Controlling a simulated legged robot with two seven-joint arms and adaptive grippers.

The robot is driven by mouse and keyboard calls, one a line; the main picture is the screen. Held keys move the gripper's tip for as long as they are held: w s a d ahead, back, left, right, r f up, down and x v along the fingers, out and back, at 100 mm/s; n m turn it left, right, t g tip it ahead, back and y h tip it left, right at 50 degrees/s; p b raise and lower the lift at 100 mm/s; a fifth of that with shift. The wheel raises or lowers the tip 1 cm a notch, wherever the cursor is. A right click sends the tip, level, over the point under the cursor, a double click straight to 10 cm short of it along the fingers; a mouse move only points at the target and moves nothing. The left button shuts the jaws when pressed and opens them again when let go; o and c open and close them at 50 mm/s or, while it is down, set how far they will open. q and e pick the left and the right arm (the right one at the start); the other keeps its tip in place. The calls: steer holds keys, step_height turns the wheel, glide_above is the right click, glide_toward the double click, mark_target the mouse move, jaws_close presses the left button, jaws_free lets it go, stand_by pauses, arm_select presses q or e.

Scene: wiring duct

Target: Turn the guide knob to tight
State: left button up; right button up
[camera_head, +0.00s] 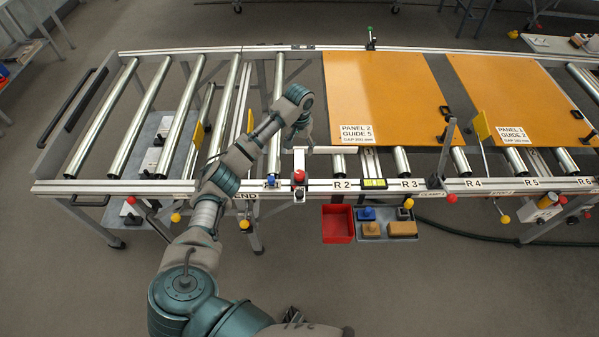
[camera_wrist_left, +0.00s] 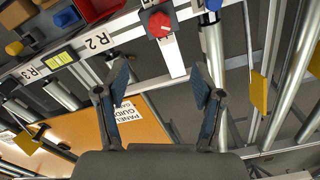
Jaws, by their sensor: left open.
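A red knob (camera_head: 298,177) sits on a white bracket at the front rail, left of the R 2 label; I take it as the guide knob. In the left wrist view, the red knob (camera_wrist_left: 160,24) is at the top centre with a pale pointer or mark on it. I cannot read its setting. My left gripper (camera_head: 300,140) is open and empty above the rollers, behind the knob and apart from it. In the wrist view, the left gripper's fingers (camera_wrist_left: 160,85) are spread wide, with the knob beyond the gap.
A small blue knob (camera_head: 271,180) stands just left of the red one. Orange panels (camera_head: 385,95) lie on the rollers to the right. A red bin (camera_head: 338,224) and a tray of parts (camera_head: 386,236) hang below the front rail. The left rollers (camera_head: 180,120) are bare.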

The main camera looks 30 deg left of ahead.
mark_target(299, 173)
arm_select(q)
step_height(299, 173, down, 14)
steer(key=shift+b, duration=0.6)
steer(key=shift+f, duration=0.4)
steer(key=c, duration=1.1)
arm_select(e)
steer(key=w, duration=0.3)
steer(key=shift+w+a+r, duration=0.2)
steer(key=shift+w, duration=0.05)
